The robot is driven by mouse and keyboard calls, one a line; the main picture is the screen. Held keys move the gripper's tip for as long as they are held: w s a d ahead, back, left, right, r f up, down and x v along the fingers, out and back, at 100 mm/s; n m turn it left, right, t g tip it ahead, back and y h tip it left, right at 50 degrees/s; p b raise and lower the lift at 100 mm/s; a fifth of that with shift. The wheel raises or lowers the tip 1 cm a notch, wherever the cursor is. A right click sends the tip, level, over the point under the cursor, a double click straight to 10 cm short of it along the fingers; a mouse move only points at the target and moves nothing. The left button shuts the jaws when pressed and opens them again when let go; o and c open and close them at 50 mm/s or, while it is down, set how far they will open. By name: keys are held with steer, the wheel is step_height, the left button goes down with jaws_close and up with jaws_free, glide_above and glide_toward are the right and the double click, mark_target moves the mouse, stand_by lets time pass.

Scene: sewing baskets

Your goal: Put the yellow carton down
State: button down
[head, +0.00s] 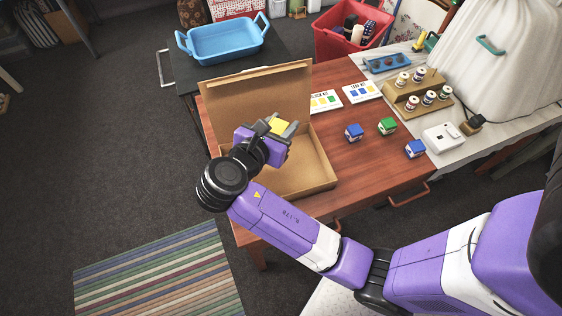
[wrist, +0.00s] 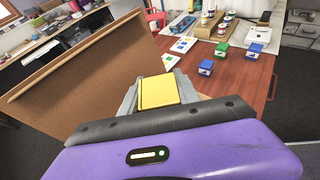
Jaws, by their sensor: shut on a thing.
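My gripper (head: 284,126) is shut on the yellow carton (head: 279,126). It holds the carton over the open brown cardboard box (head: 318,172) on the red-brown wooden table (head: 362,178). In the wrist view the yellow carton (wrist: 158,91) shows between the grey fingers, with its top face towards the camera. The carton's underside is hidden, and I cannot tell its height above the box floor. The box's lid (head: 262,98) stands up at the back.
Two blue cartons (head: 353,132) (head: 415,149) and a green carton (head: 387,126) stand right of the box. Two printed cards (head: 362,91) (head: 325,102) lie behind them. A wooden rack (head: 425,88) holds several small jars. A blue tray (head: 222,44) sits behind the lid. Table between box and cartons is clear.

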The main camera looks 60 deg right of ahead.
step_height(320, 180, down, 17)
steer(key=shift+r+b, duration=0.1)
steer(key=shift+b, duration=0.65)
steer(key=shift+f, duration=0.65)
steer(key=c, duration=0.9)
jaws_free()
steer(key=shift+r, duration=0.25)
steer(key=v, duration=1.2)
steer(key=shift+r, duration=0.4)
